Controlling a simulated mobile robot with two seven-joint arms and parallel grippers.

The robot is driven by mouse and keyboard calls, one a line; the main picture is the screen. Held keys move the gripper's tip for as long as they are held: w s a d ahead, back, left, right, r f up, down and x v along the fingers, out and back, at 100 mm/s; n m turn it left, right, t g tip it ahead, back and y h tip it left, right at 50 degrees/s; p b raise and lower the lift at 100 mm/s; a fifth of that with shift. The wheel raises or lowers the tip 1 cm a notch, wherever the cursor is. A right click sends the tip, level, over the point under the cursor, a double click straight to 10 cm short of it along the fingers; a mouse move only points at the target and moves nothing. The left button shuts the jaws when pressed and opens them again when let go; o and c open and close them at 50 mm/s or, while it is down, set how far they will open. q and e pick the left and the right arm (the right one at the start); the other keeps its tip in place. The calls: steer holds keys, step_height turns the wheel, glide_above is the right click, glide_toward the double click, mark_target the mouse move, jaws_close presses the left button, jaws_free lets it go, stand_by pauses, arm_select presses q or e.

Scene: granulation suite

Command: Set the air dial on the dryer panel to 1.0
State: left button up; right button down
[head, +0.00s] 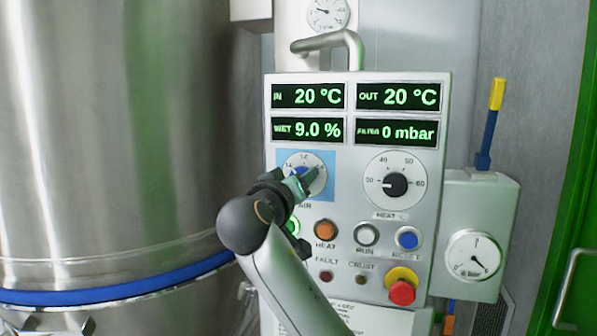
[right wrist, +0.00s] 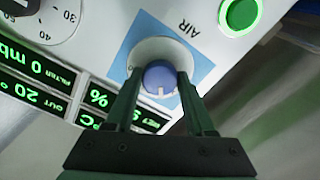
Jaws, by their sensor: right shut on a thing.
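The air dial (head: 317,168) is a round white dial on a light blue square, at the left of the dryer panel (head: 350,212). Its blue knob (right wrist: 158,74) shows in the right wrist view, with a white mark toward the bottom of that view. My right gripper (head: 301,183) is at the dial in the head view. In the right wrist view its two fingers (right wrist: 158,88) are shut on the knob, one on each side. The fingers hide part of the scale, and its figures are too small to read surely. My left gripper is out of view.
The heat dial (head: 395,170) with a black knob is right of the air dial. Below are several buttons and a red emergency stop (head: 402,292). Displays (head: 308,96) sit above. A large steel vessel (head: 110,140) stands close on the left.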

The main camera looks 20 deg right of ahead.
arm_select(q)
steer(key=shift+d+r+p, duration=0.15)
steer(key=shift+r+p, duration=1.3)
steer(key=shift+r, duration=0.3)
arm_select(e)
steer(key=shift+n, duration=2.2)
steer(key=shift+f, duration=0.1)
steer(key=shift+c, duration=1.3)
jaws_free()
steer(key=shift+s, duration=0.1)
arm_select(q)
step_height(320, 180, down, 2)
steer(key=b, duration=0.2)
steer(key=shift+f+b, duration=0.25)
steer(key=shift+b, duration=0.05)
arm_select(e)
steer(key=v, duration=1.2)
steer(key=shift+a, duration=0.15)
steer(key=shift+s, duration=0.1)
